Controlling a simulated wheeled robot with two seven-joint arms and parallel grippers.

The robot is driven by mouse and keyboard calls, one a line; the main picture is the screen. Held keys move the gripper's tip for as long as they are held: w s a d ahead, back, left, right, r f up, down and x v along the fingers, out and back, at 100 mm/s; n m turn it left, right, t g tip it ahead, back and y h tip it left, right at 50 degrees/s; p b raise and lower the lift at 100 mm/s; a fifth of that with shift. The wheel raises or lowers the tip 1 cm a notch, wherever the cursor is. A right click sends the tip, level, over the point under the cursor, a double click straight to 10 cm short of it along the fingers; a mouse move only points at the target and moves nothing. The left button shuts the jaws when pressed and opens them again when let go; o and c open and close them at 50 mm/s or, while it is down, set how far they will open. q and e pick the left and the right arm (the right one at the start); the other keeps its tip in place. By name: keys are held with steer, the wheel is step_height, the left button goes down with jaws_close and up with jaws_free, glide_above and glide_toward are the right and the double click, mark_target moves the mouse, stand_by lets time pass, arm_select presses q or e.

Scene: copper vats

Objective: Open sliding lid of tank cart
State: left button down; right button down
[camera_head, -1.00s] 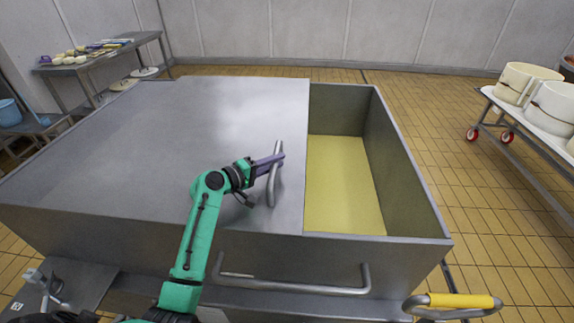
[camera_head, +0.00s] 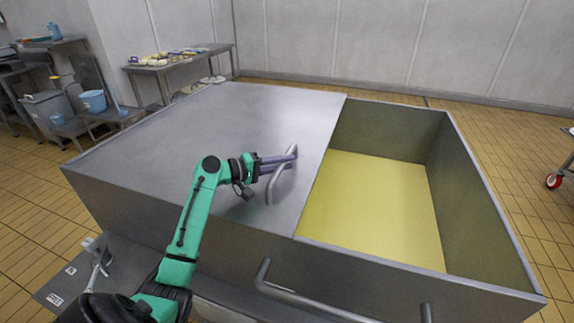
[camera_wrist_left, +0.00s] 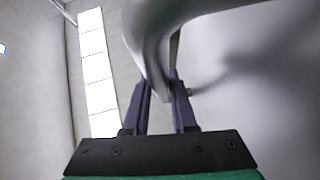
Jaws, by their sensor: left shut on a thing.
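The tank cart (camera_head: 490,210) is a large steel box in the head view. Its flat grey sliding lid (camera_head: 190,140) covers the left part, and the right part stands open over a yellow content (camera_head: 385,205). A curved steel handle (camera_head: 271,190) rises from the lid near its right edge. My left gripper (camera_head: 290,158) is shut on this handle, with its purple fingers around the bar. In the left wrist view the handle (camera_wrist_left: 150,45) passes between the fingers (camera_wrist_left: 160,95). My right gripper is not in view.
A tubular push handle (camera_head: 310,300) runs along the cart's near side. A table with small items (camera_head: 175,62) and a blue bucket (camera_head: 93,101) stand at the back left. A red-wheeled trolley (camera_head: 554,181) shows at the right edge. Tiled floor is clear behind the cart.

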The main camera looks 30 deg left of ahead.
arm_select(q)
steer(key=shift+f, duration=0.15)
steer(key=c, duration=0.7)
jaws_free()
steer(key=shift+c, duration=0.2)
steer(key=shift+s, duration=0.1)
steer(key=r+b, duration=0.2)
steer(key=b, duration=0.1)
glide_above(236, 193)
steer(key=shift+w+d, duration=0.2)
steer(key=shift+w, duration=0.2)
steer(key=shift+s+a+r, duration=0.1)
steer(key=shift+s+a, duration=0.1)
steer(key=shift+s, duration=0.2)
